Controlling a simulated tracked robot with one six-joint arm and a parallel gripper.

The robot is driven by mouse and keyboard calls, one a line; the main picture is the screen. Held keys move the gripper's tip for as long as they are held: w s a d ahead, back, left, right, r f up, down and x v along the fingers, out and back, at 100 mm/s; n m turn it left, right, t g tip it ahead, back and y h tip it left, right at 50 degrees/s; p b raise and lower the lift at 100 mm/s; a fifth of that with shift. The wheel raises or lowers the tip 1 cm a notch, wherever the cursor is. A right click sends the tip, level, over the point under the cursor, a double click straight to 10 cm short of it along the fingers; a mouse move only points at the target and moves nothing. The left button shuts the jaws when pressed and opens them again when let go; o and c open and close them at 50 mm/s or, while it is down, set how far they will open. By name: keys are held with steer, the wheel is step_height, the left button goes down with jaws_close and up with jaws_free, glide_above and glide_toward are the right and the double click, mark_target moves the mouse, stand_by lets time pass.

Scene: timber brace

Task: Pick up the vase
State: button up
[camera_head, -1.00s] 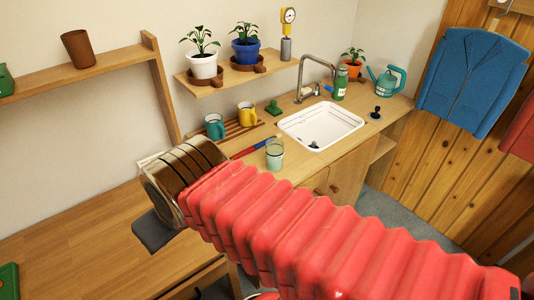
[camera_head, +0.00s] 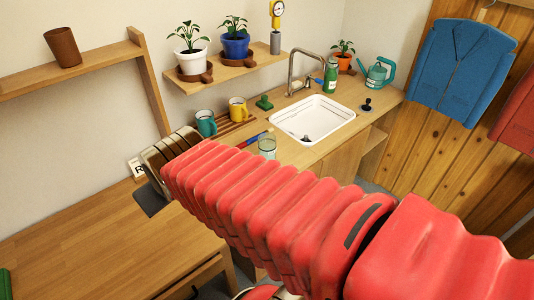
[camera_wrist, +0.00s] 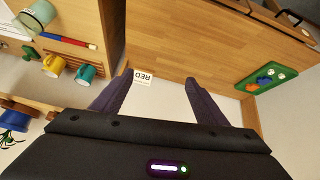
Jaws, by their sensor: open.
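A brown tapered vessel (camera_head: 62,46), the likeliest vase in view, stands upright on the upper left wall shelf (camera_head: 90,67). It does not show in the wrist view. My gripper (camera_wrist: 157,84) is open in the wrist view, with its two dark fingers spread and nothing between them. In the head view my red-sleeved arm hides most of the gripper; the arm's end is over the wooden worktop, below and to the right of the vessel and well apart from it.
A white sign reading RED (camera_wrist: 142,78) stands near the worktop's edge. Teal (camera_head: 206,123) and yellow (camera_head: 238,109) mugs, a glass (camera_head: 267,145) and a white sink (camera_head: 312,119) are to the right. Potted plants stand on another shelf (camera_head: 222,80). A green tray (camera_wrist: 266,78) shows in the wrist view.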

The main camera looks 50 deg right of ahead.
steer(key=shift+o, duration=0.3)
steer(key=w+d+f+h, duration=0.1)
steer(key=w+d+f, duration=0.1)
steer(key=d, duration=0.3)
steer(key=w+d+f+m+t+h, duration=0.1)
steer(key=w+d+f, duration=0.2)
steer(key=w+d, duration=0.2)
steer(key=shift+d, duration=0.75)
steer(key=w+d+f+t+h, duration=0.25)
steer(key=d+f, duration=0.45)
steer(key=d, duration=0.5)
steer(key=m+t+h, duration=0.2)
steer(key=m+t, duration=0.1)
glide_toward(270, 155)
steer(key=w+a, duration=0.2)
steer(key=w, duration=0.1)
steer(key=w+a+f, duration=0.1)
steer(key=w, duration=0.1)
steer(key=shift+w+a+f, duration=0.1)
steer(key=shift+w+a, duration=0.15)
steer(key=s+d+f+m+t+h, duration=0.1)
steer(key=s+m+h, duration=0.1)
steer(key=s, duration=0.5)
steer(key=shift+m+h, duration=0.3)
steer(key=shift+h, duration=0.15)
steer(key=shift+w+d+f, duration=0.1)
steer(key=shift+w+d, duration=0.05)
steer(key=shift+x, duration=4.25)
